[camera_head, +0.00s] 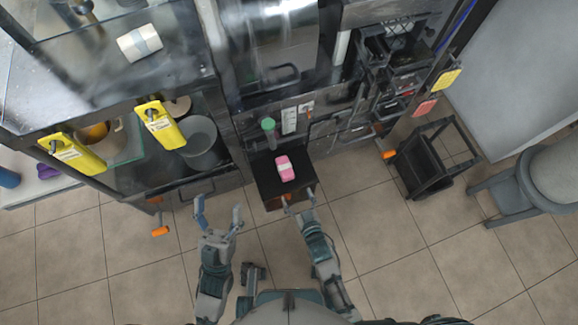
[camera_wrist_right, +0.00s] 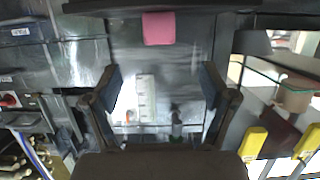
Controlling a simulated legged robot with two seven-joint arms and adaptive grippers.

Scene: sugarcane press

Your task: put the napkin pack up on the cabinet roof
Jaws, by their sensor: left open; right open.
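A pink napkin pack with a white band (camera_head: 285,168) lies on a small black shelf (camera_head: 267,186) at the middle of the machine front. Its pink side also shows at the top of the right wrist view (camera_wrist_right: 158,28). My right gripper (camera_head: 299,197) is open and empty, just in front of the shelf edge and apart from the pack; its spread fingers show in the wrist view (camera_wrist_right: 160,80). My left gripper (camera_head: 219,208) is open and empty over the floor, left of the shelf. The glass cabinet roof (camera_head: 90,75) is at the upper left, with a white banded pack (camera_head: 139,43) on it.
Yellow tags (camera_head: 160,124) hang on the cabinet front, with a grey pot (camera_head: 200,136) behind glass. A black cart (camera_head: 430,162) and grey stool (camera_head: 535,185) stand right. Tiled floor in front is clear.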

